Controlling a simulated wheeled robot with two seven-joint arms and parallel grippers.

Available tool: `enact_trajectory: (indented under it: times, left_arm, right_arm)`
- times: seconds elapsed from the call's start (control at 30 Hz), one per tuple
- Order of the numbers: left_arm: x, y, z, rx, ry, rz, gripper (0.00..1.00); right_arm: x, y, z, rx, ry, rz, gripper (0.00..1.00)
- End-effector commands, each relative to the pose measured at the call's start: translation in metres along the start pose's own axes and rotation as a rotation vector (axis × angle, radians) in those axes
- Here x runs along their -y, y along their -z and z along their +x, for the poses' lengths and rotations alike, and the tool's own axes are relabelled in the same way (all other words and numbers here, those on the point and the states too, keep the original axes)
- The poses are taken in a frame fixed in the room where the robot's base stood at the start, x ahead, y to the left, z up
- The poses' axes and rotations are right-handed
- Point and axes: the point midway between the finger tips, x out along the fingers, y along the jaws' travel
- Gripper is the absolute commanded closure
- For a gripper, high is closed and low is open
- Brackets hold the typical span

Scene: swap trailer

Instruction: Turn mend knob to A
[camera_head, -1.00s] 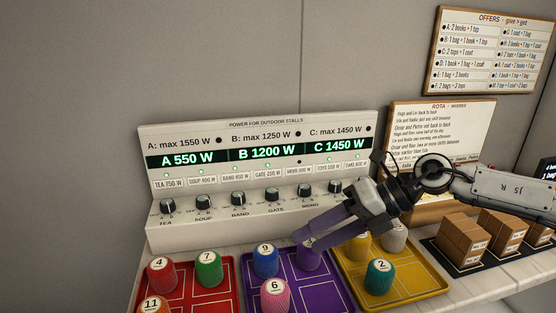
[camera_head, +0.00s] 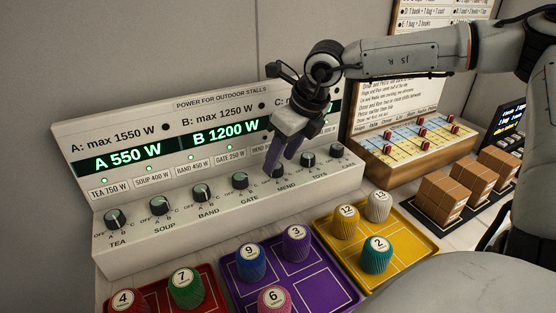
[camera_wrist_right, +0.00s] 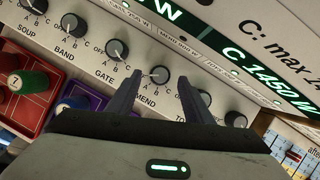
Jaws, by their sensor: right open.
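Contact cannot be told. My left gripper is not in view.
The toys knob (camera_head: 308,160) is close on the right. Green displays (camera_head: 225,132) stand above the knobs. Red, purple (camera_head: 325,290) and yellow (camera_head: 411,262) trays with numbered spools lie in front. Brown boxes (camera_head: 440,195) stand at right.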

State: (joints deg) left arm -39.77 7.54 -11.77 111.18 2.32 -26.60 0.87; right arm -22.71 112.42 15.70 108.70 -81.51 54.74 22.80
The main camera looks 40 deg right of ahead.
Motion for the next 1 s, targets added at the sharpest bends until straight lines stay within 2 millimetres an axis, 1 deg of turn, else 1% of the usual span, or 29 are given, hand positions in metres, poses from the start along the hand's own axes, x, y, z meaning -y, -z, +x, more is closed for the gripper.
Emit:
enact_trajectory:
  times: [0.03, 0.1, 0.2, 0.4, 0.53, 0.57, 0.7, 0.8, 1.0]
  left_arm:
    - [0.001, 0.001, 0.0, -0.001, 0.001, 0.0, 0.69]
    - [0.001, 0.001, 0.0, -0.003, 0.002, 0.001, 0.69]
    - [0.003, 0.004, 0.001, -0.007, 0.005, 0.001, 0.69]
    - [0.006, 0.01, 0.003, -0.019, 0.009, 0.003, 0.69]
    - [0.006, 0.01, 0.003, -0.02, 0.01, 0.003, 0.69]
    - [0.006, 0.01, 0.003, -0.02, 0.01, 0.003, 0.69]
    - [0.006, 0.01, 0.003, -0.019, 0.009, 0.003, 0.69]
    - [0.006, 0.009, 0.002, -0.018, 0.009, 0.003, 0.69]
    - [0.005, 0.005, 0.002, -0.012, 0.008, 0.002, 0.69]
  right_arm:
    - [0.0, 0.0, 0.006, -0.003, 0.001, 0.001, 0.53]
    - [0.0, 0.0, 0.013, -0.003, 0.001, 0.001, 0.53]
    - [0.0, 0.0, 0.018, 0.0, 0.001, 0.0, 0.53]
    - [0.0, -0.001, 0.021, 0.001, 0.0, 0.0, 0.53]
    - [0.0, -0.001, 0.021, 0.001, 0.0, 0.001, 0.53]
    - [0.0, -0.001, 0.021, 0.001, 0.0, 0.001, 0.55]
    - [0.0, 0.0, 0.021, 0.001, 0.0, 0.001, 0.79]
    - [0.0, 0.0, 0.021, 0.001, 0.0, 0.001, 0.94]
    - [0.0, 0.0, 0.021, 0.001, -0.006, -0.011, 0.94]
